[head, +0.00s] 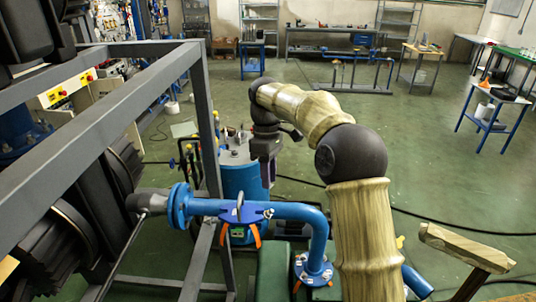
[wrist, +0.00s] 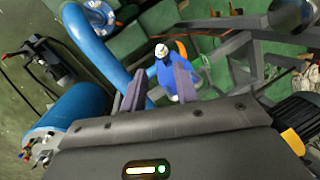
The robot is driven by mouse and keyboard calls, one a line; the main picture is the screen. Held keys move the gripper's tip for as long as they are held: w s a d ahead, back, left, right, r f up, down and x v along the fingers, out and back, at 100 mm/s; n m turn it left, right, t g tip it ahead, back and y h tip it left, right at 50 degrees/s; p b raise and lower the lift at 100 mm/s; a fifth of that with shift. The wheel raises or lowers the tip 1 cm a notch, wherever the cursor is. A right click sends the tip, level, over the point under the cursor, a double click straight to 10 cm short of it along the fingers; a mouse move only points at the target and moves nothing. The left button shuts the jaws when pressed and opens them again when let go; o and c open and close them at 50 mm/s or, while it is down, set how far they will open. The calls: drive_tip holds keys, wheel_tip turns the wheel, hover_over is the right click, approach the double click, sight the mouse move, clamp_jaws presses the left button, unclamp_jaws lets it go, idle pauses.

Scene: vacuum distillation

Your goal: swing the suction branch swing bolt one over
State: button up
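The blue suction branch pipe (head: 290,211) runs from a flange (head: 180,206) on the left to a bend, then down to a lower flange (head: 314,268). A blue clamp-like fitting (head: 240,213) with orange parts (head: 254,236) sits on it; I cannot tell which part is swing bolt one. My gripper (head: 266,172) hangs above and behind this fitting in the head view. In the wrist view my gripper (wrist: 160,88) has its two fingers apart. A blue part with a white tip (wrist: 162,52) shows between and beyond them; contact cannot be judged.
A grey steel frame (head: 205,120) stands close on the left, beside dark ribbed machinery (head: 75,220). A blue tank (head: 243,182) stands behind the pipe and shows large at left in the wrist view (wrist: 70,118).

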drive_tip(key=v, duration=0.6)
drive_tip(key=shift+c, duration=0.4)
drive_tip(key=c, duration=0.4)
drive_tip(key=shift+d+f, duration=0.1)
drive_tip(key=shift+f, duration=0.1)
clamp_jaws()
drive_tip(key=s+d+f+m+t+b, duration=0.2)
drive_tip(key=s+d+f+m, duration=0.5)
drive_tip(key=s+f, duration=0.4)
drive_tip(key=s+d+f+m+t+b, duration=0.3)
drive_tip(key=s+d+f+m, duration=0.4)
drive_tip(key=s+f, duration=0.5)
drive_tip(key=shift+d+f+t+y+b, duration=0.3)
drive_tip(key=shift+d+f+b, duration=0.2)
drive_tip(key=shift+d+b, duration=0.55)
drive_tip(key=shift+d, duration=0.15)
